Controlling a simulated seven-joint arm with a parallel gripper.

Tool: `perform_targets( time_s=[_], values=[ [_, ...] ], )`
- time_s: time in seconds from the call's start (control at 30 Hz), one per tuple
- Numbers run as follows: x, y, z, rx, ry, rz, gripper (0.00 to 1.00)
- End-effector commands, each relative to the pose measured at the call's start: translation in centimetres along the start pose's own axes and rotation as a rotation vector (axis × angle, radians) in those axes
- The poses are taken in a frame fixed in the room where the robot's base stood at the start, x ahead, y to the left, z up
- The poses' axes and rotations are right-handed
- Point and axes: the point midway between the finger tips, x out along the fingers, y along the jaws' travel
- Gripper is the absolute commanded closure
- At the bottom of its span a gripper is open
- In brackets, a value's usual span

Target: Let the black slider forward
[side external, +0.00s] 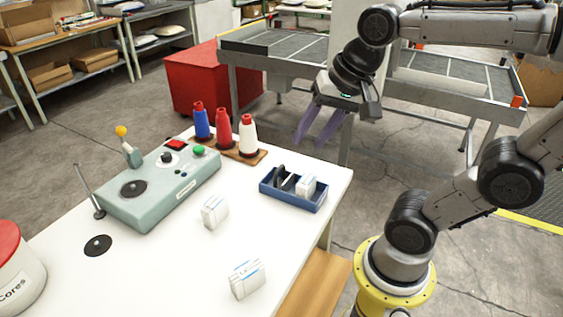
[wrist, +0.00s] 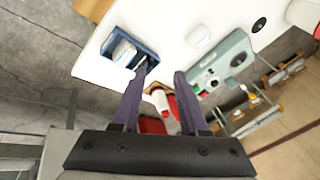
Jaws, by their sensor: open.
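The grey-green machine box (side external: 150,208) stands on the white table and also shows in the wrist view (wrist: 232,62). A small black knob (side external: 166,157) stands on its top, with a larger black disc (side external: 133,188) nearer the front. I cannot tell for sure which black part is the slider. My gripper (side external: 310,143), with two purple fingers, is open and empty in the air beyond the table's far right edge, apart from the box. The wrist view shows the open fingers (wrist: 160,73) with nothing between them.
Blue, red and white spools (side external: 224,129) stand on a wooden board behind the box. A blue tray (side external: 290,202) holds a white packet and black pieces. Two white packets (side external: 215,211) sit on the table. A yellow-tipped lever (side external: 127,140) rises from the box. A white tub (side external: 14,278) stands front left.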

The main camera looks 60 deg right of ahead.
Motion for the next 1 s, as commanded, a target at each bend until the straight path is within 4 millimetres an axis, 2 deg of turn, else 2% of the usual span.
perform_targets(
  time_s=[0.03, 0.1, 0.2, 0.3, 0.4, 0.67, 1.0],
  values=[
    [0.5, -0.8, -1.9, 0.153, -0.016, 0.034, 0.56],
    [1.2, -1.4, -4.2, 0.335, -0.029, 0.072, 0.56],
    [2.5, -1.8, -7.2, 0.526, -0.044, 0.123, 0.56],
    [3.9, -1.4, -9.5, 0.617, -0.057, 0.165, 0.56],
    [5.1, -0.8, -10.8, 0.654, -0.068, 0.196, 0.56],
    [7.1, 0.4, -11.1, 0.681, -0.078, 0.223, 0.56],
    [13.2, 1.6, -10.1, 0.679, -0.080, 0.226, 0.56]
  ],
)
